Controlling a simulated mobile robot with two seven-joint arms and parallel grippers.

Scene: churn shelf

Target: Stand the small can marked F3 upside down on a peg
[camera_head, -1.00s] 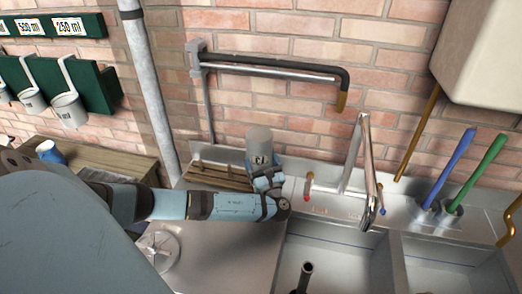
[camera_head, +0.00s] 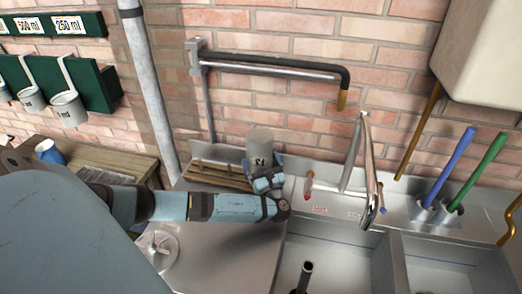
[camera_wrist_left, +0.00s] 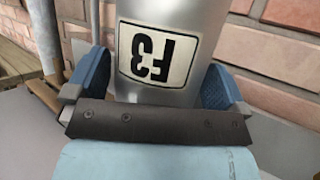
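The small grey metal can marked F3 (camera_head: 260,148) stands up between the fingers of my left gripper (camera_head: 265,178). In the left wrist view the can (camera_wrist_left: 190,20) fills the space between the two blue fingers, and its white F3 label reads upside down. The gripper appears shut on the can. The can's lower end is hidden by the gripper. A wooden rack with pegs (camera_head: 212,172) lies at the back of the metal draining board, just left of the can. Whether a peg is under the can is hidden. My right gripper is not in view.
A black pipe arm (camera_head: 270,65) on the brick wall is above the can. A tap (camera_head: 365,165) and red valve stand to the right, beside the sinks (camera_head: 335,262). Blue (camera_head: 452,165) and green (camera_head: 480,170) handles rise farther right. A downpipe (camera_head: 150,90) is at left.

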